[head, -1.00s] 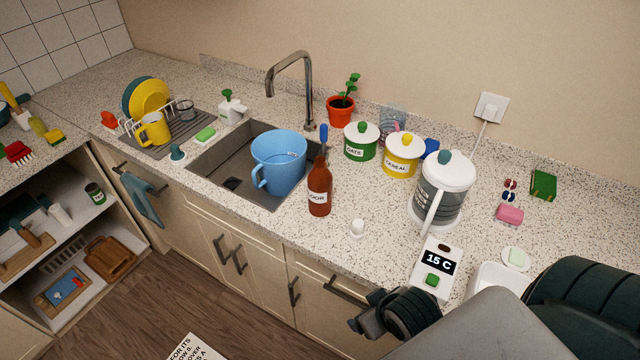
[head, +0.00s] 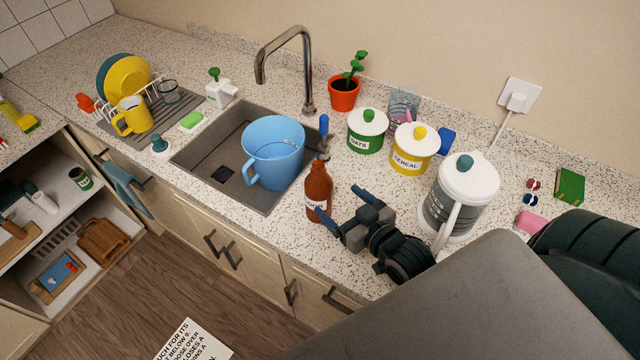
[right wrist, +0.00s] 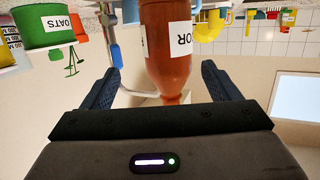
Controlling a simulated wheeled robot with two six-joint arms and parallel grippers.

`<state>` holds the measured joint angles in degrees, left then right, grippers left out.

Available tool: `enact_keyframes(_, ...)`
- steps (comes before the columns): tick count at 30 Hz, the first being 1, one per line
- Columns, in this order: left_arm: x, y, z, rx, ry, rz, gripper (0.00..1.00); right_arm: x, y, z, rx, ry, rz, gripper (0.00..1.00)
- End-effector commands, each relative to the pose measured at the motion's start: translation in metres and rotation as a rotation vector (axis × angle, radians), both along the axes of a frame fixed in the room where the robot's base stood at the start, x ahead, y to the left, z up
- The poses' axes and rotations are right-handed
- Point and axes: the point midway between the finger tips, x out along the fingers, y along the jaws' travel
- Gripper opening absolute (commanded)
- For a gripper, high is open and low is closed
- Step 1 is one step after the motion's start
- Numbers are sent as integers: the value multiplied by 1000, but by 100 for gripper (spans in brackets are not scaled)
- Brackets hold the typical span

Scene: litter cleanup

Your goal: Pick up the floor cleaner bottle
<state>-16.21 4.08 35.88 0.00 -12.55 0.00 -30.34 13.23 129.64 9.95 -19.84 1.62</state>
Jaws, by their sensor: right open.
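The floor cleaner bottle (head: 319,182) is reddish brown with a white label and stands upright on the counter, just right of the sink. My right gripper (head: 344,206) is open, close to the bottle's right side, with one finger in front of part of the label. In the right wrist view, which is upside down, the bottle (right wrist: 168,60) appears between the two spread fingers of the gripper (right wrist: 160,82), with gaps on both sides. Whether the fingers reach fully around it is hard to tell. My left gripper is not in view.
A blue bucket (head: 273,153) stands in the sink (head: 205,168) left of the bottle. An oats canister (head: 366,135), a cereal canister (head: 411,152) and a white-lidded kettle (head: 461,190) stand behind and to the right. The counter's front edge is close below.

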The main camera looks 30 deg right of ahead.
Motion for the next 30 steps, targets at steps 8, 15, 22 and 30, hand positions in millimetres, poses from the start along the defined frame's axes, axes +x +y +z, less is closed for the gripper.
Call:
enact_keyframes(8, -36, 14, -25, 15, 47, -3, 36, 37, 6, -10, 1, -2, -1, 83)
enact_keyframes(15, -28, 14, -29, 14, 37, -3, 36, 50, 8, -10, 0, 0, 0, 83)
enact_keyframes(22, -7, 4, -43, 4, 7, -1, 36, 78, 17, -9, 3, -3, -1, 83)
enact_keyframes(30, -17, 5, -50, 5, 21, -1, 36, 96, 19, -13, -1, 1, 0, 83)
